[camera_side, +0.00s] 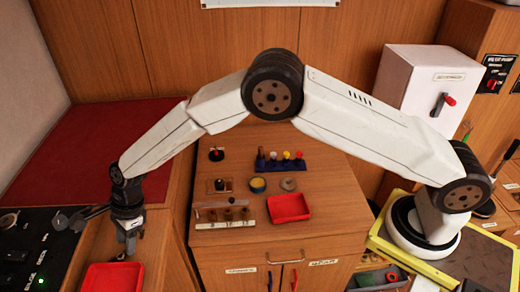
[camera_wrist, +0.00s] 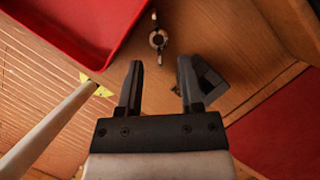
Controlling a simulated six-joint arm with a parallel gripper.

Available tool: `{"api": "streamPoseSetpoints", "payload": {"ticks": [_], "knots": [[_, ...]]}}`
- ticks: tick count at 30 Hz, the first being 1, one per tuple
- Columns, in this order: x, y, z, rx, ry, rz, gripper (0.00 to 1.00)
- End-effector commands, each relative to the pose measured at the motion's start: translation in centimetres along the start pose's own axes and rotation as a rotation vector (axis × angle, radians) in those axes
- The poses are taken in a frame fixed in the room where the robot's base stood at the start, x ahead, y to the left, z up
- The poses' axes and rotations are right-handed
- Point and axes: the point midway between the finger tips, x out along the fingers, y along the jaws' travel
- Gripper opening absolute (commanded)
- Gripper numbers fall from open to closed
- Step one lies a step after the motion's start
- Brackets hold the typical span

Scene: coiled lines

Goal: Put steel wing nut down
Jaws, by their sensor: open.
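The steel wing nut (camera_wrist: 158,40) shows in the wrist view as a small grey piece with a round middle and two wings. It appears to lie on bare wood just right of a red tray (camera_wrist: 75,25). My gripper (camera_wrist: 158,70) is open, its two dark fingers apart and nothing between them. The nut is just beyond the fingertips, in line with the gap. In the side view my gripper (camera_side: 128,252) points down at the lower left, close behind the red tray (camera_side: 113,278). I cannot make out the nut in that view.
A black control panel (camera_side: 35,250) stands left of my gripper. A red surface (camera_side: 85,150) lies behind it. To the right, a wooden cabinet top (camera_side: 330,190) holds another red tray (camera_side: 289,208), a blue rack (camera_side: 280,164) and several small parts.

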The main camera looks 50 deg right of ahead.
Motion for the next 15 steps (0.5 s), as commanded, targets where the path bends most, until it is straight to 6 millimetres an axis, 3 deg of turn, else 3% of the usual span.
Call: {"api": "streamPoseSetpoints", "payload": {"ticks": [5, 15], "knots": [[1.24, 0.03, 0.04, -0.001, 0.000, 0.000, 0.47], [1.36, 0.01, 0.03, 0.000, -0.001, -0.001, 0.47]]}}
